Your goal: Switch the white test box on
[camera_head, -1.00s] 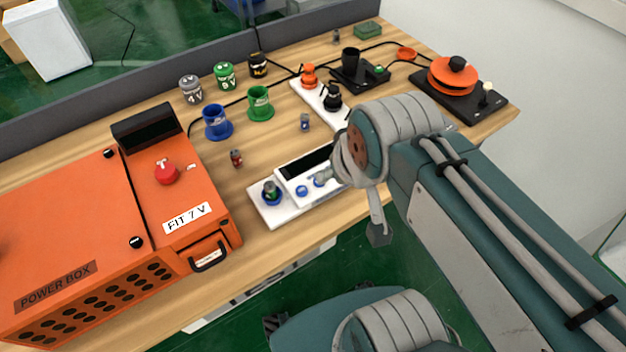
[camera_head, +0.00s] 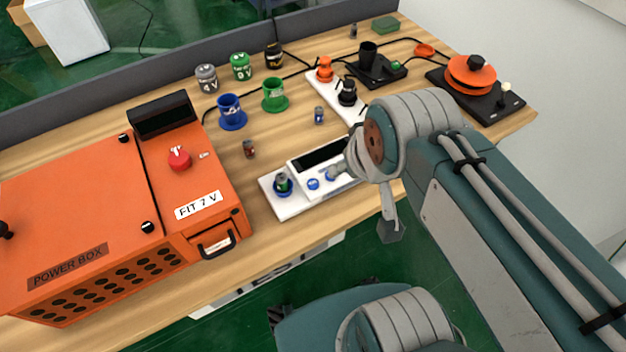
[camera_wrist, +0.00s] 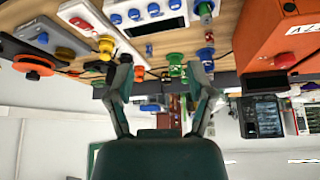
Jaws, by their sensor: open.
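The white test box (camera_head: 303,176) lies near the front edge of the table, with a black screen and blue knobs (camera_head: 313,184). A green-and-dark piece (camera_head: 283,183) sits in a blue holder at its left end. My wrist hides its right end in the head view. In the wrist view the test box (camera_wrist: 145,24) shows at the top, with several blue knobs in a row. My gripper (camera_wrist: 163,58) is open in the wrist view, its two fingers wide apart with nothing between them. The box lies beyond the fingertips, apart from them.
An orange power box (camera_head: 85,215) fills the table's left. Blue (camera_head: 231,113) and green (camera_head: 274,96) holders, small batteries (camera_head: 249,149) and a white strip (camera_head: 322,90) stand behind the test box. A black-and-orange device (camera_head: 472,75) is at the right. A low grey wall borders the back.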

